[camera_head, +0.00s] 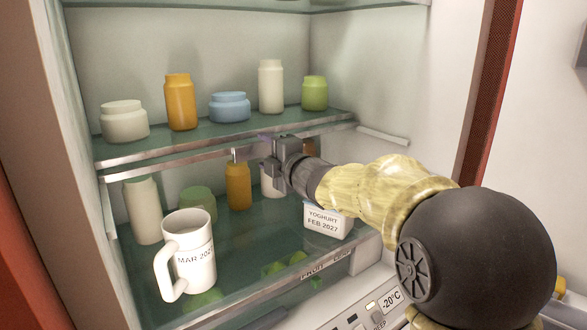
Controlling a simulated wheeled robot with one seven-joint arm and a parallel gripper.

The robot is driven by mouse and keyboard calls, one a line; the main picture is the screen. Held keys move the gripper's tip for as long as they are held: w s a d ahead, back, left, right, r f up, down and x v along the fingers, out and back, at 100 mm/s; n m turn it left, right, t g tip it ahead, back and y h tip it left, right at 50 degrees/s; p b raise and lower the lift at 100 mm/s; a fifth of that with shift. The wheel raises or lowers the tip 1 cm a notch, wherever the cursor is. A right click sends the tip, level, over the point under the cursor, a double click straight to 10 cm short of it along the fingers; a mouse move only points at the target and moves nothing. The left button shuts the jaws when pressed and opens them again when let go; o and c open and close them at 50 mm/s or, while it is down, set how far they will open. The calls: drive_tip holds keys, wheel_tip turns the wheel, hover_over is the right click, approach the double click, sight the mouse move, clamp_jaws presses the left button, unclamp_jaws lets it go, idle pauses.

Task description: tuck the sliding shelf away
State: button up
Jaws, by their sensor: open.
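The sliding shelf (150,148) appears to be the upper glass shelf with a metal front edge, inside an open fridge. A second metal rail (180,166) runs just beneath that edge. On the shelf stand a white jar (124,122), an orange jar (181,103), a blue jar (230,107), a tall cream jar (271,87) and a green jar (314,93). My gripper (268,164) is open at the shelf's front, right of its middle, close to the lower rail. I cannot tell whether it touches the rail. My gripper and arm hide the rail's right part.
Below, another glass shelf (235,275) holds a white mug (190,255), a yoghurt tub (328,220), an orange bottle (239,187), a white bottle (144,210) and a green jar (197,203). A short white ledge (383,136) sticks out on the right wall. A control panel is lower right.

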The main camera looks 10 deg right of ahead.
drive_tip(key=b+v, duration=0.2)
drive_tip(key=v, duration=1.4)
drive_tip(key=shift+s+b, duration=0.15)
drive_tip(key=shift+b, duration=0.2)
drive_tip(key=shift+r, duration=0.1)
drive_tip(key=d+f+m+g+h, duration=0.2)
drive_tip(key=d+f+m+h, duration=0.2)
drive_tip(key=f+m, duration=0.5)
drive_tip(key=d+f+m+g+h, duration=0.3)
drive_tip(key=f+m+h, duration=0.25)
drive_tip(key=f, duration=0.55)
drive_tip(key=s+a+f+m+g+p, duration=0.1)
drive_tip(key=s+f+m+g, duration=0.7)
drive_tip(key=s+f, duration=0.6)
drive_tip(key=shift+s+f+m+y, duration=0.35)
drive_tip(key=shift+s+m, duration=0.3)
drive_tip(key=shift+s, duration=0.05)
